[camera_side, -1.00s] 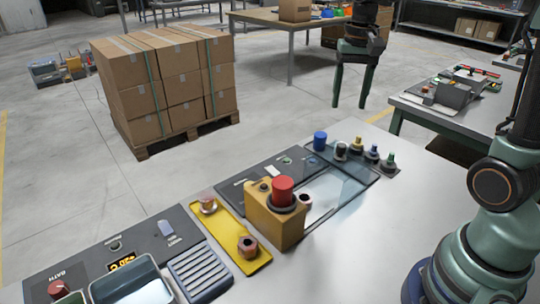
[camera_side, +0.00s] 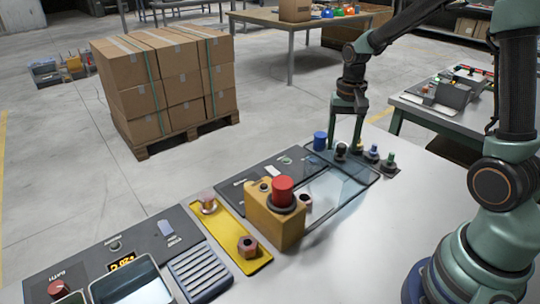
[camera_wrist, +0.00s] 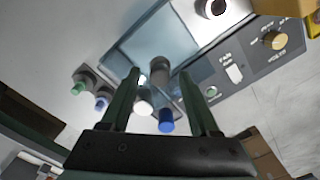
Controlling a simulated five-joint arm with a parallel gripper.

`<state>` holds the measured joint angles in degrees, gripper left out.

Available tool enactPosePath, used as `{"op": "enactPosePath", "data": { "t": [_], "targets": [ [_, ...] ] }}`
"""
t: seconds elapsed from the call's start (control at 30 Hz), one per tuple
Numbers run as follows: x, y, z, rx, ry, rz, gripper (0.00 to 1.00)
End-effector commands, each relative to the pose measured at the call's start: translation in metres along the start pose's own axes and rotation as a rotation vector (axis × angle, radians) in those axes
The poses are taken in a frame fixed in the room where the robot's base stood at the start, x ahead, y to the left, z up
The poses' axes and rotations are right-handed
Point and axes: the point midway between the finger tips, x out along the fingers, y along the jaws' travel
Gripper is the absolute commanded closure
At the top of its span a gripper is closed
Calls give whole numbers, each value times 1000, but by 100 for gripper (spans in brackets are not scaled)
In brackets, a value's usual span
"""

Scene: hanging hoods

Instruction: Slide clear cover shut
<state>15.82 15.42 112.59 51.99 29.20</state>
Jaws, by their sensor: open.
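The clear cover (camera_side: 338,186) is a flat see-through pane in a dark frame, lying over the right part of a grey panel on the table. It also shows in the wrist view (camera_wrist: 170,45). A dark upright knob (camera_side: 341,151) stands at its far end and shows as a grey cylinder (camera_wrist: 159,70) in the wrist view. My gripper (camera_side: 346,140) is open, pointing down above the cover's far end. In the wrist view its two fingers (camera_wrist: 158,90) lie on either side of the knob, with a gap each side. I cannot tell how high the fingertips are.
A yellow box with a red button (camera_side: 282,190) stands at the cover's near left. A blue cylinder (camera_side: 320,140) and several small knobs (camera_side: 372,154) stand close around my gripper. A yellow plate with bolts (camera_side: 230,232) lies left. The table front right (camera_side: 400,215) is clear.

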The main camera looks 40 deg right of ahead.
Motion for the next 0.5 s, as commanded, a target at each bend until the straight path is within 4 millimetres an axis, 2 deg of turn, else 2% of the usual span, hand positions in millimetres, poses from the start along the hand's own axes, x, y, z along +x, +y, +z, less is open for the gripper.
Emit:
{"op": "enactPosePath", "data": {
  "t": [0.33,0.37,0.5],
  "targets": [
    [4,0,0,0,-1,0,38],
    [4,0,0,0,0,0,46],
    [4,0,0,0,0,0,99]
  ]
}}
